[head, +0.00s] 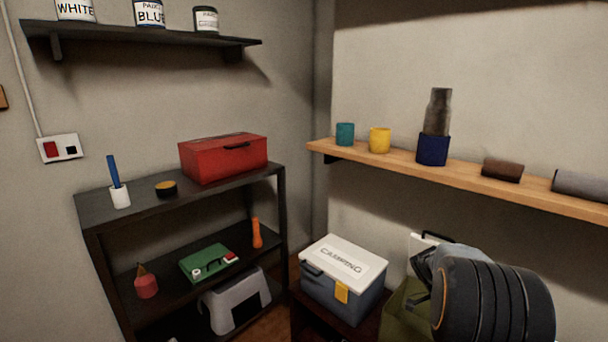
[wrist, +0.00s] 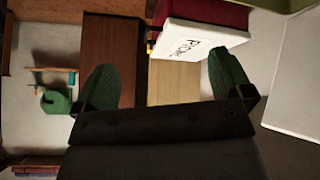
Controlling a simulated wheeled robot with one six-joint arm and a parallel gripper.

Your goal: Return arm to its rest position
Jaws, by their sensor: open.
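My gripper (wrist: 160,62) shows in the wrist view with its two green fingers spread wide apart. Nothing is held between them. Beyond the gap are brown wooden surfaces, and a white panel with dark lettering (wrist: 203,40) lies past the right finger. I cannot tell whether the fingers are near any of these. In the head view, my arm (head: 497,303) shows as a dark ribbed link at the lower right, in front of the area beside the camping box. The fingers do not show there.
A white-lidded camping box (head: 345,272) stands left of my arm. A wooden shelf (head: 460,179) with cups and rolls runs above it. A dark rack (head: 215,198) holds a red toolbox (head: 224,157). A green watering can (wrist: 55,100) shows left in the wrist view.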

